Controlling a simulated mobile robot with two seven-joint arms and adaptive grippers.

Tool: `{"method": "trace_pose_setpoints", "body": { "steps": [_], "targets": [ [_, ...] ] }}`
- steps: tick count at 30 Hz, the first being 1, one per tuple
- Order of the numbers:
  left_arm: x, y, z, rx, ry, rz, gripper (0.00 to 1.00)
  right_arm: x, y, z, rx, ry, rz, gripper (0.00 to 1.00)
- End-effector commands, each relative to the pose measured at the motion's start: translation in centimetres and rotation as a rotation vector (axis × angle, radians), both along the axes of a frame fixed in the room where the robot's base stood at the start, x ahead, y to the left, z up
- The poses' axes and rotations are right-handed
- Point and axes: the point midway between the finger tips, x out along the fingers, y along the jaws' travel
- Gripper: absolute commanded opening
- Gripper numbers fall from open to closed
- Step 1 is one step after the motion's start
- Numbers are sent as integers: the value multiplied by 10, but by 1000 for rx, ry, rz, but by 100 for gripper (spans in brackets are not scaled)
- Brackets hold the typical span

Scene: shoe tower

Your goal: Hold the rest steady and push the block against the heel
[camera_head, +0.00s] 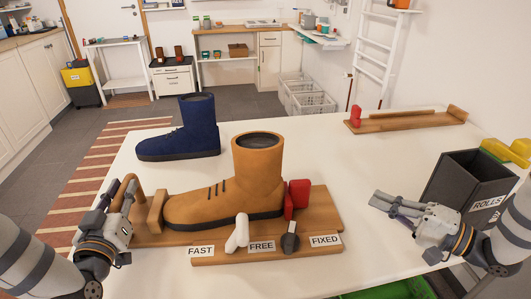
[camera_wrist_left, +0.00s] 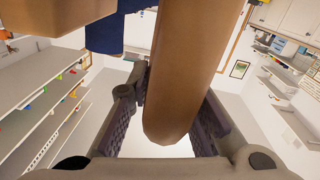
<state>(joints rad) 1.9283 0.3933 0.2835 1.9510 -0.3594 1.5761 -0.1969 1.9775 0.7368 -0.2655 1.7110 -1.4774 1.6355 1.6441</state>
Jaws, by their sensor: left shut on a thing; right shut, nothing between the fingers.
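A tan boot (camera_head: 228,190) stands upright on the wooden rest (camera_head: 325,218), its toe toward a wooden stop at the left. A red block (camera_head: 299,193) is on the rest right behind the heel; I cannot tell whether it touches it. My left gripper (camera_head: 122,198) is shut on the rest's curved brown handle (camera_head: 131,184), which fills the space between the fingers in the left wrist view (camera_wrist_left: 186,75). My right gripper (camera_head: 385,204) is shut and empty, apart from the block, to its right.
A blue boot (camera_head: 180,138) stands behind. A black ROLLS bin (camera_head: 465,180) is at right. Another wooden rest (camera_head: 405,120) lies at the far edge. The table between block and right gripper is clear.

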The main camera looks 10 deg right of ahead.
Motion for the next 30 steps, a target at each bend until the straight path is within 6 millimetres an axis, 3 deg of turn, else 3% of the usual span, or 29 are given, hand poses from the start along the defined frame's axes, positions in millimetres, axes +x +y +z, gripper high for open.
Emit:
{"method": "trace_pose_setpoints", "body": {
  "steps": [12, 13, 16, 25, 30],
  "targets": [
    [0, 2, 0, 1, -1, 4, 0, 0, 0, 0, -1, -1, -1, 0],
    [2, 1, 4, -13, -13, 5, 21, 1, 0, 0, -1, -1, -1, 0],
    [2, 1, 4, -10, -13, 6, 42, 1, 0, 0, -1, -1, -1, 0],
    [1, 1, 2, -3, -6, 4, 42, 1, 0, 0, -1, -1, -1, 0],
    [-10, 2, -3, 6, 7, 3, 42, 1, 0, 0, -1, -1, -1, 0]
  ]
}}
